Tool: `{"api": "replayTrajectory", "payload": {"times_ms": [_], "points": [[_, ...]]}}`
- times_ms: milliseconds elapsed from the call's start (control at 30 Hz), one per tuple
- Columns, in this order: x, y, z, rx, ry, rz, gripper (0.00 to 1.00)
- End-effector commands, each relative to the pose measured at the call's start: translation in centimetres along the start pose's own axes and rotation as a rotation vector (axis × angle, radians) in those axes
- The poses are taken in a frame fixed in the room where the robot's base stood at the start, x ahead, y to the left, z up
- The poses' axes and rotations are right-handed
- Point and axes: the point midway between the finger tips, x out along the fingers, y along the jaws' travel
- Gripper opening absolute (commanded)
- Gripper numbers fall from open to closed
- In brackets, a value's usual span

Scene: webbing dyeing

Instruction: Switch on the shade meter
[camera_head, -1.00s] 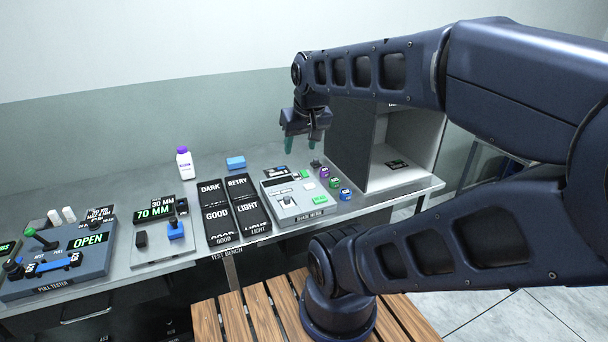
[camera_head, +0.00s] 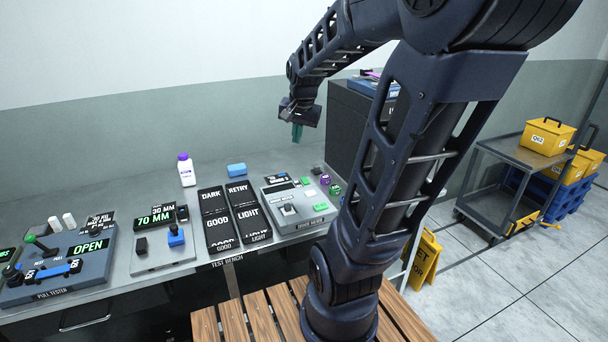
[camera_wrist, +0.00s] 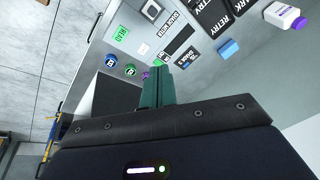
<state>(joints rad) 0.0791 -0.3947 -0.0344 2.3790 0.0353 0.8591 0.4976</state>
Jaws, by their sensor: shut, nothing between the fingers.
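The shade meter (camera_head: 307,213) is a pale grey box on the test bench, left of my arm in the head view. It has a dark display, a black-knobbed switch (camera_head: 289,208) and a green button (camera_head: 321,207). In the wrist view the shade meter (camera_wrist: 131,42) shows at the upper middle, with the green button (camera_wrist: 121,33) on its left. Its display reading is too small to tell. My gripper (camera_head: 297,132), with green fingers, is shut and empty above the back of the bench, apart from the meter. The fingers also show in the wrist view (camera_wrist: 158,88).
Dark sorting trays (camera_head: 218,219) marked GOOD and LIGHT lie left of the meter. A blue block (camera_head: 237,170) and a white bottle (camera_head: 186,171) stand behind. Small round coloured pieces (camera_head: 326,179) lie right of the meter. A dark cabinet (camera_head: 345,125) stands close by my gripper.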

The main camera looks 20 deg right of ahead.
Motion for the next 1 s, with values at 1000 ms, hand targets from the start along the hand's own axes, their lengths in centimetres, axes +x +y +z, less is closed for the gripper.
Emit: {"api": "replayTrajectory", "payload": {"times_ms": [1000], "points": [[15.5, 0.8, -15.4, 0.874, -0.063, 0.125, 0.00]]}}
